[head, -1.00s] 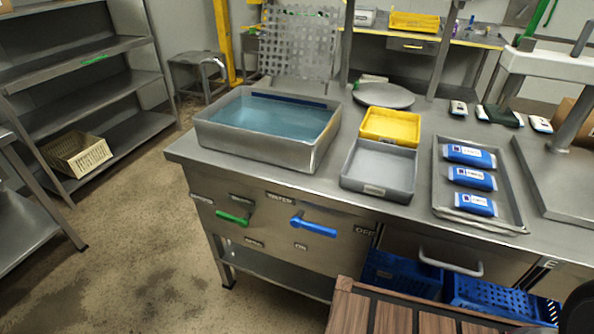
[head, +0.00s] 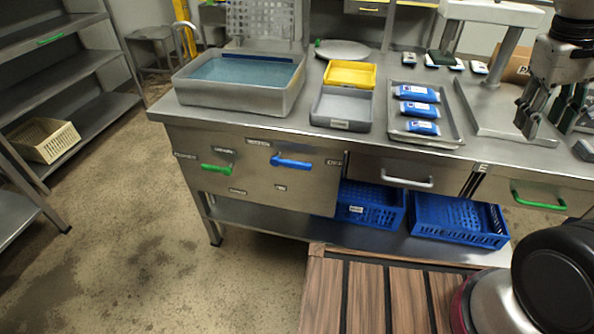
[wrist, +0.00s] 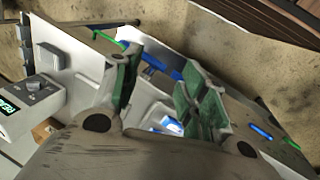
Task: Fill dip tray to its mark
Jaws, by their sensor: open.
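The dip tray (head: 240,98) is a large steel basin on the left end of the bench. It holds blue-tinted water (head: 244,70) whose surface lies below the rim. I cannot make out a fill mark; a dark blue band shows along the inner back wall. On the bench front below are a blue lever (head: 292,162) beside a water label and a green lever (head: 217,169) to its left. Both lie roughly level. My gripper (head: 530,122) is over the bench's right part, far from the levers. In the wrist view, its fingers (wrist: 160,85) are open with nothing between them.
A yellow tray (head: 350,75), a grey tray (head: 342,108) and a steel tray (head: 447,137) with blue pouches stand on the bench. Drawer handles (head: 405,181) stick out in front. Blue crates (head: 458,222) sit below. Open floor (head: 150,260) lies at front left.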

